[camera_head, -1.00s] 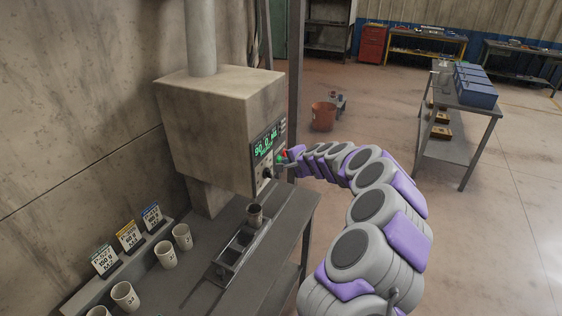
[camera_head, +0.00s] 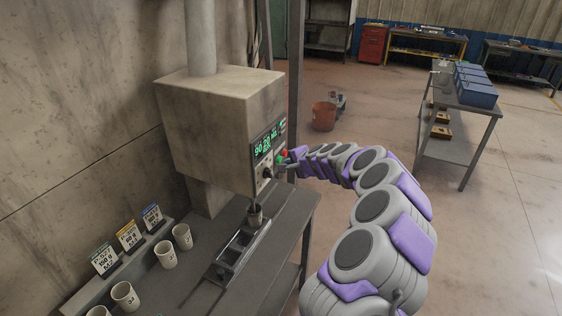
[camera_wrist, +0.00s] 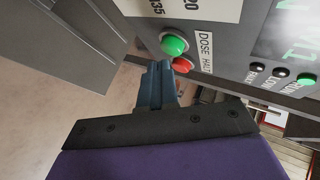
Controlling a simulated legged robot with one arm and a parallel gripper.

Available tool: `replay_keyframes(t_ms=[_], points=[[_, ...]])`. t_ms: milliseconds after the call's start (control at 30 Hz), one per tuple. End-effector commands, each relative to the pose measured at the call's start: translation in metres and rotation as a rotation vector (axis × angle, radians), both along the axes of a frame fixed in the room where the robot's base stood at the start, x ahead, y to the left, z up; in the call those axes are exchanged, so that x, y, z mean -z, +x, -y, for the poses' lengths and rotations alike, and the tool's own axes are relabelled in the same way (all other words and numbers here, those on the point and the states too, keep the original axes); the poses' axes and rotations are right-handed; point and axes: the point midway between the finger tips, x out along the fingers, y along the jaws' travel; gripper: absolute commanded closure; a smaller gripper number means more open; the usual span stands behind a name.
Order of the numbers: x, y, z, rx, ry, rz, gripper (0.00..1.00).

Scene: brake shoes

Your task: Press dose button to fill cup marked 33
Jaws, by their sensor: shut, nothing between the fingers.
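A grey dosing machine (camera_head: 205,130) has a panel with a green-lit display (camera_head: 265,145). The wrist view shows a green button (camera_wrist: 174,45) and a red button (camera_wrist: 183,64) beside a label reading DOSE HALT. My gripper (camera_wrist: 160,68) is shut and empty, its tips close to both buttons; I cannot tell whether they touch. In the head view my gripper (camera_head: 292,158) is at the panel's right side.
Several pale cups, one (camera_head: 125,297) seemingly marked 34, stand on the left of the bench (camera_head: 190,290) before small labelled cards (camera_head: 130,237). An orange bucket (camera_head: 323,116) is on the floor behind. A table with blue boxes (camera_head: 475,85) stands at right.

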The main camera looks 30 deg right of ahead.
Motion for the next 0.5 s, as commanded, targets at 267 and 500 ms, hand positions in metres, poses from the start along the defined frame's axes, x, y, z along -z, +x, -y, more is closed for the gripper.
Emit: replay_keyframes(t_ms=[267,500], points=[[0.0001,-0.0041,0.0026,-0.001,-0.001,0.000,1.00],[-0.0001,-0.0084,0.0059,0.001,-0.001,0.000,1.00]])
